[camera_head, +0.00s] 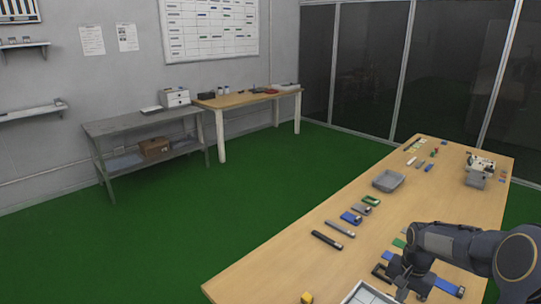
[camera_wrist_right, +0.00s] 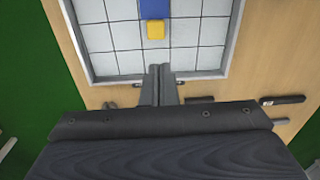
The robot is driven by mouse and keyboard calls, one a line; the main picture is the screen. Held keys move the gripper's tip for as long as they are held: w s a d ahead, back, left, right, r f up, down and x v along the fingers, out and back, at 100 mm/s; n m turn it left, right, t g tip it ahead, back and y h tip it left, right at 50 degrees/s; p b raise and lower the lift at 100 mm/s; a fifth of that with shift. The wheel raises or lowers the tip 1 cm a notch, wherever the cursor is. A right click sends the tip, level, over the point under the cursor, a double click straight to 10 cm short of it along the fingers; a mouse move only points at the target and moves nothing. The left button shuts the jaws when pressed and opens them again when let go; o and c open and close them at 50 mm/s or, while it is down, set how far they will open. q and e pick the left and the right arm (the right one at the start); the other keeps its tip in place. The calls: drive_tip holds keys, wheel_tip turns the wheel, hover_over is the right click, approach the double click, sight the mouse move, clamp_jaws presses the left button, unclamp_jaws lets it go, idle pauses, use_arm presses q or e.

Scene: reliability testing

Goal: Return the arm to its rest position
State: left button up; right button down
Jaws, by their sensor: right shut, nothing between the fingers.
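My right arm (camera_head: 450,242) comes in from the right in the head view and reaches over the wooden table (camera_head: 270,270). My right gripper (camera_head: 405,292) is low over the near part of the table, beside a white gridded tray (camera_head: 362,294). In the right wrist view the two fingers (camera_wrist_right: 160,73) are together with nothing between them. They point toward the tray's rim (camera_wrist_right: 205,74). A yellow block (camera_wrist_right: 155,30) and a blue piece (camera_wrist_right: 153,9) appear within the tray's outline there. My left gripper is not in view.
A grey bin (camera_head: 387,181), a dark bar (camera_head: 327,240), blue pieces (camera_head: 351,218) and a filled container (camera_head: 477,178) stand on the table. A yellow block (camera_head: 306,297) sits at the near edge. Green floor (camera_head: 240,200) is open to the left.

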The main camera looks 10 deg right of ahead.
drive_tip(key=s+a+r+n+t+y, duration=0.2)
drive_tip(key=s+a+r+n+t, duration=0.15)
drive_tip(key=s+a+r, duration=0.85)
drive_tip(key=s+a+n+t, duration=0.1)
drive_tip(key=s+a+n, duration=0.1)
drive_tip(key=s+a, duration=0.2)
drive_tip(key=s+a+r+n+y, duration=0.1)
drive_tip(key=s+a+n, duration=0.1)
drive_tip(key=s, duration=0.6)
drive_tip(key=shift+a+r+n+t+y, duration=0.15)
drive_tip(key=shift+a+n+t+y, duration=0.2)
drive_tip(key=shift+a, duration=0.55)
